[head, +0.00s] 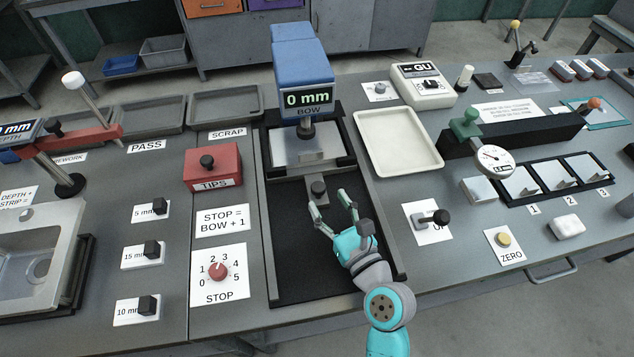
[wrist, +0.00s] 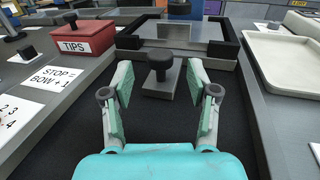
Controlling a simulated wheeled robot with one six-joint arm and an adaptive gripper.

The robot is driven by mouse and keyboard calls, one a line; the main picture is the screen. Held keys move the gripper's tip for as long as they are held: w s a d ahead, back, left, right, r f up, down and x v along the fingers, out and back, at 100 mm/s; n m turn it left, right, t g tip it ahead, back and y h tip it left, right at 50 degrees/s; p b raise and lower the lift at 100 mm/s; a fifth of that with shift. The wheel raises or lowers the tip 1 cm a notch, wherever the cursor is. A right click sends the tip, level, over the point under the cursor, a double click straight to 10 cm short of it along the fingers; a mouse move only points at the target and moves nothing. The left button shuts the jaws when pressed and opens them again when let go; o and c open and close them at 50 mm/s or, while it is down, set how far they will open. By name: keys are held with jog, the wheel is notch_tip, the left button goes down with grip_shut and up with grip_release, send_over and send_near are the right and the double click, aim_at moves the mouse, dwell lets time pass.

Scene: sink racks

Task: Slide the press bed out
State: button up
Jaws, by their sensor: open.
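The press bed (head: 295,147) is a light metal plate in a black frame, under the blue press head (head: 303,75) whose display reads 0 mm BOW. A dark round knob (head: 318,187) on a grey tab sticks out from the bed's near edge. In the wrist view the knob (wrist: 160,63) stands upright, straight ahead, with the bed (wrist: 180,42) behind it. My gripper (head: 332,208) is open, its fingertips close to the near side of the knob. In the wrist view the green-padded fingers (wrist: 160,85) are spread to either side of the tab.
The black track (head: 290,255) in front of the bed is bare apart from my arm over its right side. A red TIPS box (head: 212,167) and a STOP dial (head: 217,271) lie left. A cream tray (head: 398,142) lies right, with a lever (head: 432,218) nearer.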

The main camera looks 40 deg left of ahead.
aim_at(322, 192)
jog(key=x, duration=0.6)
grip_shut()
